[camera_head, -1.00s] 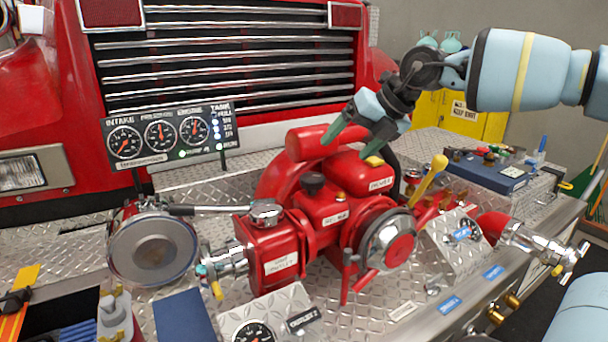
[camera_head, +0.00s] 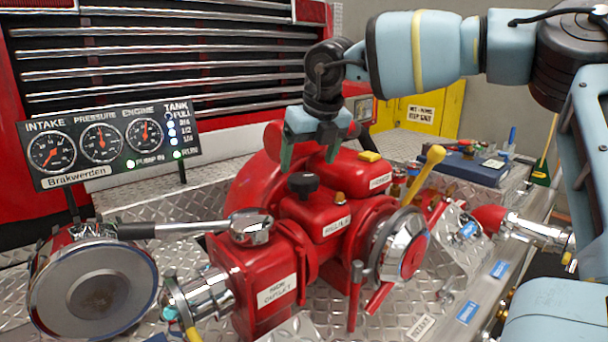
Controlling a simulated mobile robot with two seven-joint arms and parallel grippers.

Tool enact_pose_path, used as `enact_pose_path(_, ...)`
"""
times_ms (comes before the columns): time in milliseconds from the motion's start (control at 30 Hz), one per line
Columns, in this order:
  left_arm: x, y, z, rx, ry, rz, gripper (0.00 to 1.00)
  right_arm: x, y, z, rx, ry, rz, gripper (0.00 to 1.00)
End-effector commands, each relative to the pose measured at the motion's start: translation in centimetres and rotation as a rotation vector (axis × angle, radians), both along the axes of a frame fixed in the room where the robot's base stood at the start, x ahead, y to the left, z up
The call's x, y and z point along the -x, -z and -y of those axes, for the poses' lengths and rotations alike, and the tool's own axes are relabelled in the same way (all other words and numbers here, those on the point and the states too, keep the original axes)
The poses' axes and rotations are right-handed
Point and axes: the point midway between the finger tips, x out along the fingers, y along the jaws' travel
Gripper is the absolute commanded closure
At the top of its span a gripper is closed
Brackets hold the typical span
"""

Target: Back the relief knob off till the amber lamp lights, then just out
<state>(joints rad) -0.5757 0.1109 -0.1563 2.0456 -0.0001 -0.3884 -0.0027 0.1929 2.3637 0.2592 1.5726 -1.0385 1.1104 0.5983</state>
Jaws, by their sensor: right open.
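The relief knob (camera_head: 303,184) is a black lobed knob on top of the red pump (camera_head: 262,204). Beside it to the right is a small amber lamp (camera_head: 340,198); it looks dull orange, and I cannot tell for sure that it is unlit. A white label (camera_head: 336,226) sits on the pump face below the lamp. My right gripper (camera_head: 309,156) points down with its green-tipped fingers apart and empty. In the picture it is just above the knob, apart from it. My left gripper is not in view.
A gauge panel (camera_head: 113,144) with lit green lamps stands at left. A chrome lever (camera_head: 190,227) runs left from the pump. A yellow-handled lever (camera_head: 425,174) rises right of it, beside a chrome-rimmed red cap (camera_head: 402,250). A blue case (camera_head: 463,165) lies behind on the bumper.

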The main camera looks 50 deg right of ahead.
Motion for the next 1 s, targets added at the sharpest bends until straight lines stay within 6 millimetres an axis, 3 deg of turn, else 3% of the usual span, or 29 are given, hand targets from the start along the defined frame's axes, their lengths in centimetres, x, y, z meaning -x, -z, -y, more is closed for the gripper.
enact_pose_path(300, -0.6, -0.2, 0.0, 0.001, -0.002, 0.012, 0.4, -1.5, 3.9, 0.5, -0.001, 0.0, -0.001, 0.18)
enact_pose_path(700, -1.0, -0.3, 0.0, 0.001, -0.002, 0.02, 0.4, -1.8, 4.5, 0.6, -0.001, 0.0, 0.0, 0.18)
enact_pose_path(1000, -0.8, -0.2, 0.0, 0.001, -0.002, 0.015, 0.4, -1.8, 4.5, 0.6, -0.001, 0.0, 0.0, 0.57)
